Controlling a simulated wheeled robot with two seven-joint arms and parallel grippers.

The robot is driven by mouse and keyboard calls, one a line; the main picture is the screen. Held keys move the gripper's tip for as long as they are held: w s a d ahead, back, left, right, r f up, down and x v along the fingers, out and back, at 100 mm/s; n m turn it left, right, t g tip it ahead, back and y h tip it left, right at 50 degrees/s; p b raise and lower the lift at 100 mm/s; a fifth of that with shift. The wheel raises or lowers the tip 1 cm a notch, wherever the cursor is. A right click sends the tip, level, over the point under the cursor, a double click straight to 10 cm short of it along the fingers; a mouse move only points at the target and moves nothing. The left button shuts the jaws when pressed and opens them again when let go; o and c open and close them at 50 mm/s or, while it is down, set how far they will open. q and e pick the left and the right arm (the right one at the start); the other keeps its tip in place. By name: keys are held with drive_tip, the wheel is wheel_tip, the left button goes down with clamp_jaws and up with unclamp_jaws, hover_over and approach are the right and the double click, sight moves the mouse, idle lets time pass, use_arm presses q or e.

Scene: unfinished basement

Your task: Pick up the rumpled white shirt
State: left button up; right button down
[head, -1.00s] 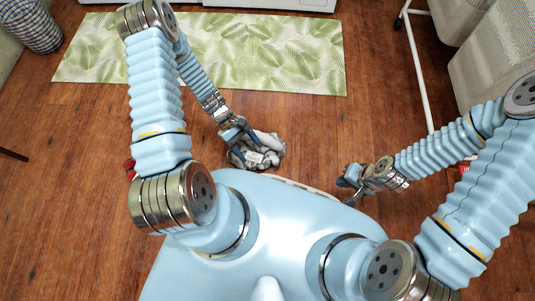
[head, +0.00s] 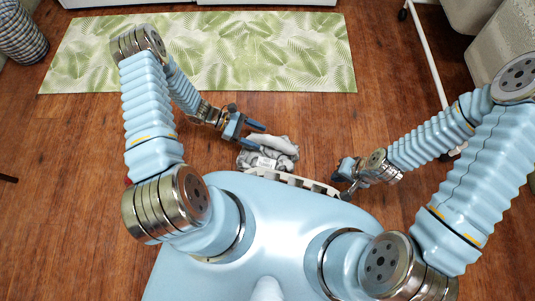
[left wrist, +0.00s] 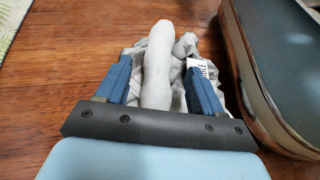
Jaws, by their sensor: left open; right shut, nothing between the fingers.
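The rumpled white shirt (head: 280,147), a greyish-white crumpled heap, lies on the wood floor just in front of my base. My left gripper (head: 262,137) is open at its left side, fingers pointing right towards it. In the left wrist view, a pale rolled fold of the shirt (left wrist: 158,70) runs lengthwise between the two blue fingers (left wrist: 160,72), and a small printed label shows near the right finger. Whether the fingers touch the cloth I cannot tell. My right gripper (head: 343,172) is shut and empty, right of the shirt and apart from it.
A green leaf-pattern rug (head: 200,55) lies beyond the shirt. A white pole-like frame (head: 425,50) and light grey fabric hampers (head: 500,55) stand at the right. A checked basket (head: 22,35) stands at the far left. The floor between rug and shirt is clear.

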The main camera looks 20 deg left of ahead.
sight(268, 152)
use_arm(q)
drive_tip(key=x, duration=0.3)
drive_tip(key=shift+d+f, duration=0.15)
drive_tip(key=shift+d, duration=0.05)
clamp_jaws()
